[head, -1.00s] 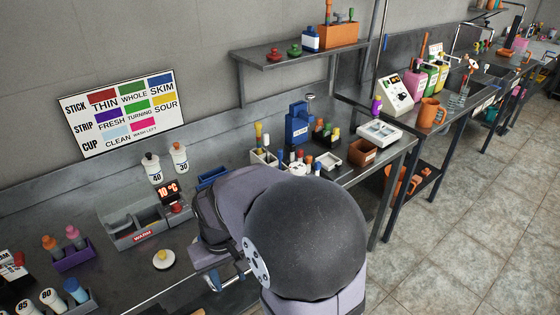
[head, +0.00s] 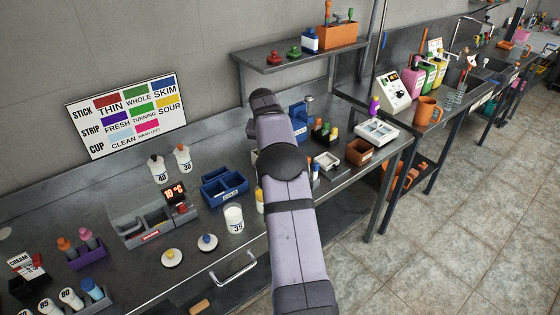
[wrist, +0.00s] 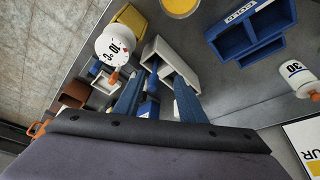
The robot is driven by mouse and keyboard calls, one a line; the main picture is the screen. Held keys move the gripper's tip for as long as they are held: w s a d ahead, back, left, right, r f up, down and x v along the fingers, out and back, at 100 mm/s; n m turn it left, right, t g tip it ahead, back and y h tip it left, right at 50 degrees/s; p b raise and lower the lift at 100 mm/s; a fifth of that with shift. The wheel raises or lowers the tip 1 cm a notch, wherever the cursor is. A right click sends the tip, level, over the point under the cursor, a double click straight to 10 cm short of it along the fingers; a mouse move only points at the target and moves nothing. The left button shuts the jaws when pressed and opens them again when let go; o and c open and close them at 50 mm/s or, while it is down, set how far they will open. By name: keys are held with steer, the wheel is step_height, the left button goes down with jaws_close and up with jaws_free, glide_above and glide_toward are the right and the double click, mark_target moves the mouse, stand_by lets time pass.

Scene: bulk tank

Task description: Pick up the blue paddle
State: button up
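In the wrist view, a narrow blue piece (wrist: 152,74), which looks like the blue paddle, stands at the near side of a pale holder (wrist: 175,62). My gripper (wrist: 158,92) has two blue fingers, spread apart on either side of this piece. I see a gap between the fingers, and I cannot tell whether either touches the piece. In the head view my arm covers the gripper and most of this holder, and I cannot make out the paddle there.
A white dial (wrist: 113,45) stands close left of the holder in the wrist view. A blue tray (head: 224,188) and a white 35 cup (head: 234,219) stand left of my arm. A blue device (head: 299,118) and small bottles (head: 325,133) crowd its right.

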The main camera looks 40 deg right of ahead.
steer(key=d+f, duration=0.1)
steer(key=d+p, duration=0.1)
steer(key=shift+w+d+f, duration=0.3)
steer(key=shift+w+f, duration=0.05)
steer(key=shift+f, duration=0.05)
steer(key=shift+p, duration=0.4)
steer(key=shift+p+x, duration=1.05)
steer(key=shift+x, duration=0.05)
steer(key=shift+p+x, duration=0.5)
steer(key=shift+x, duration=0.9)
steer(key=shift+w, duration=0.1)
jaws_close()
